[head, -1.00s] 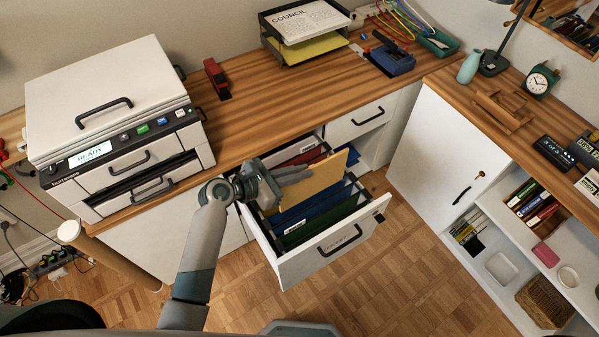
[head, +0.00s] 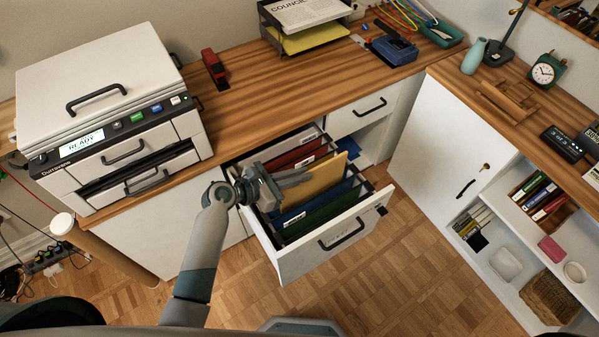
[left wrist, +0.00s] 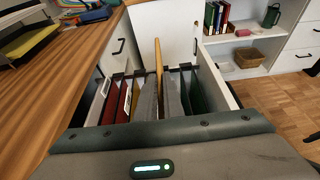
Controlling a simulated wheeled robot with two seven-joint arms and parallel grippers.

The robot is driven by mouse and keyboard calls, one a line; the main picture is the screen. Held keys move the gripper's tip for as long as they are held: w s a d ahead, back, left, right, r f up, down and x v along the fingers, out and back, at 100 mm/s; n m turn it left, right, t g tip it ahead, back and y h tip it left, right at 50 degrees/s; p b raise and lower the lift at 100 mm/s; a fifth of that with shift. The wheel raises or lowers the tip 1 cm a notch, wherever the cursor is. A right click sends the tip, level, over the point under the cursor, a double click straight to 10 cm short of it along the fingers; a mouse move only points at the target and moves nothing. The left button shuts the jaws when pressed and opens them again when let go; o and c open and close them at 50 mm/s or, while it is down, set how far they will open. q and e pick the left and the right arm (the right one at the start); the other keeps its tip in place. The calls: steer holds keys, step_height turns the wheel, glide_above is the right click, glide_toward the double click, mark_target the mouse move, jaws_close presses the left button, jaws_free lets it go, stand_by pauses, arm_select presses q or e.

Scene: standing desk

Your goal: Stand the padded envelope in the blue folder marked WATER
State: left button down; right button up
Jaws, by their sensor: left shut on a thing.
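The padded envelope (head: 325,178) is a yellow-tan upright sheet over the open drawer (head: 318,262). My left gripper (head: 302,177) is shut on its left part. The blue folder (head: 293,218) hangs just on the near side of the envelope, with a white label too small to read. I cannot tell whether the envelope's lower edge is inside the blue folder. My right gripper is not in view.
A red folder (head: 290,158) hangs behind the envelope and a green folder (head: 322,213) in front of the blue one. The drawer's front has a dark handle (head: 342,234). A printer (head: 105,110) stands on the desk at left. A white cabinet (head: 440,150) stands at right.

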arm_select(q)
steer(key=shift+f+b, duration=1.15)
steer(key=shift+f, duration=1.25)
steer(key=c, duration=1.8)
jaws_free()
steer(key=shift+a, duration=0.1)
